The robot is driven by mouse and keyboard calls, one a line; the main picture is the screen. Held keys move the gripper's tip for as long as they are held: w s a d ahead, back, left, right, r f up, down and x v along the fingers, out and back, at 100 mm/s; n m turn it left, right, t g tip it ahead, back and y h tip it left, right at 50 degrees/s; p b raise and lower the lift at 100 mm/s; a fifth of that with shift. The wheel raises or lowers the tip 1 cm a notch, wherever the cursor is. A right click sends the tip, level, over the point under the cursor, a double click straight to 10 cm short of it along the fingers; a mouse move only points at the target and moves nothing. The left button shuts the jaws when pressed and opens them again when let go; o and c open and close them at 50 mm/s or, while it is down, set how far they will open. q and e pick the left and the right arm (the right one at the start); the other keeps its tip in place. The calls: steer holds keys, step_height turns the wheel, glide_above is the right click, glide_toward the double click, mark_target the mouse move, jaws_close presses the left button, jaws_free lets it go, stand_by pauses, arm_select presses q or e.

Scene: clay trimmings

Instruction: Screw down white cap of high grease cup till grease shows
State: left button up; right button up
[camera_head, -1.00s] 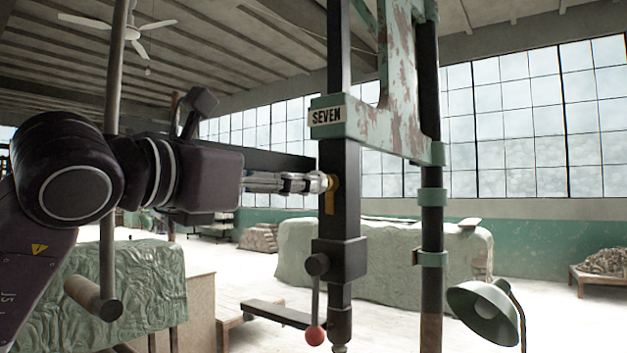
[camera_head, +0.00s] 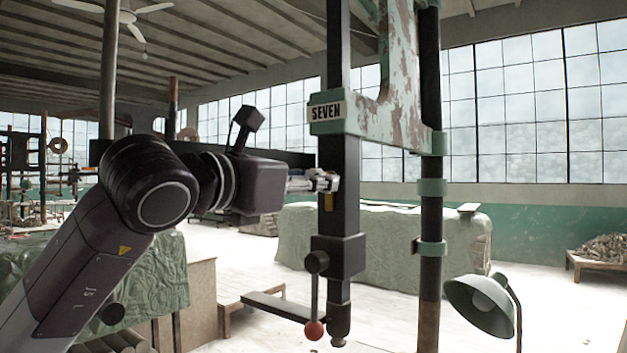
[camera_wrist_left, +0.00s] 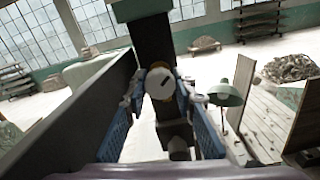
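The grease cup's white cap (camera_wrist_left: 161,82) shows in the left wrist view as a round face with a short dark, tilted mark. A yellowish rim shows behind it. My left gripper (camera_wrist_left: 165,88) has one blue-padded finger on each side of the cap; whether they touch it is unclear. In the head view, the left gripper (camera_head: 326,182) is at the black upright post (camera_head: 338,225) just below the "SEVEN" label (camera_head: 326,112). A brass-coloured part (camera_head: 328,202) shows under the fingertips; the cap is mostly hidden there. No grease can be made out. My right gripper is out of view.
A red-knobbed lever (camera_head: 314,329) hangs below on the post. A rusty green frame (camera_head: 388,100) and a second dark column (camera_head: 431,215) stand right. A lamp (camera_head: 482,303) is at lower right. A covered block (camera_head: 385,255) stands behind, with open floor around it.

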arm_select(q)
jaws_close()
steer(key=shift+m, duration=0.3)
steer(key=m+b, duration=0.2)
steer(key=shift+f+m, duration=0.1)
steer(key=shift+m, duration=0.2)
steer(key=m+b, duration=0.1)
steer(key=m, duration=0.3)
steer(key=shift+m, duration=0.3)
steer(key=m, duration=0.5)
steer(key=shift+b, duration=0.3)
steer(key=m, duration=0.5)
steer(key=shift+m, duration=0.4)
steer(key=o, duration=0.7)
jaws_free()
